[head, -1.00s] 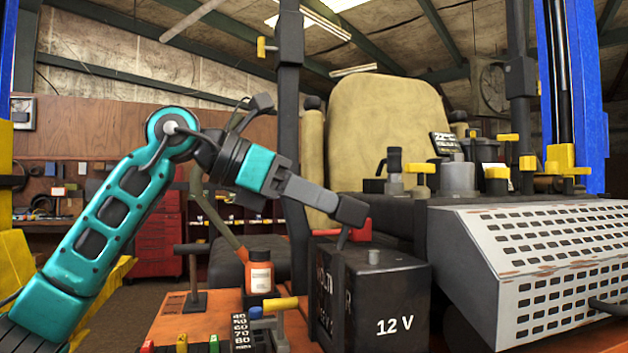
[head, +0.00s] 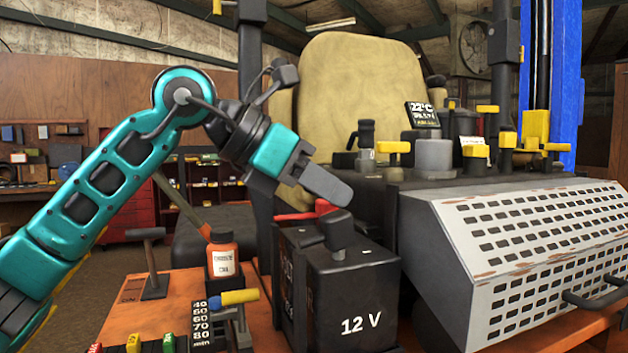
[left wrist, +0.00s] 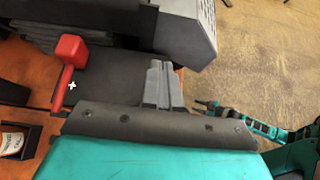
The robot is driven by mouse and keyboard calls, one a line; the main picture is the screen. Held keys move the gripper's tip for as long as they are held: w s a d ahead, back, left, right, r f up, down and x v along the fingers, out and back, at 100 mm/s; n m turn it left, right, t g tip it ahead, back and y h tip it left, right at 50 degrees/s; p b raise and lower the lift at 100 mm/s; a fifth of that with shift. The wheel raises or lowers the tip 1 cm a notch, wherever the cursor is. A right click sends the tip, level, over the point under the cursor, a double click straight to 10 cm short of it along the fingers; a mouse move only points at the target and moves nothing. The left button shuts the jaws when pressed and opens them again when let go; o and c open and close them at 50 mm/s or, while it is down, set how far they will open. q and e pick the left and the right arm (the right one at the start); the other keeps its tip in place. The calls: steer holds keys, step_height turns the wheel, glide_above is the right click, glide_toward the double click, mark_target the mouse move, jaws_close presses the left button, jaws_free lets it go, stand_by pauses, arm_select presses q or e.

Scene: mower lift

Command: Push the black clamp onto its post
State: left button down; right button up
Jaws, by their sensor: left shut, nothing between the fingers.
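In the left wrist view the shut fingers (left wrist: 160,85) hang over the battery top (left wrist: 108,75), and the black clamp cannot be made out. My right gripper (left wrist: 207,104) appears small at the right there; its jaws are too small to read.
A red clamp (left wrist: 72,48) lies beside the plus mark. An orange bottle (head: 222,255), a T-shaped handle (head: 152,265) and a yellow-tipped lever (head: 238,297) stand left of the battery. A perforated grey cover (head: 530,235) is close on the right.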

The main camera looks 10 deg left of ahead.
arm_select(q)
steer(key=shift+x, duration=1.05)
arm_select(e)
steer(key=shift+f, duration=0.2)
arm_select(q)
steer(key=shift+f, duration=0.1)
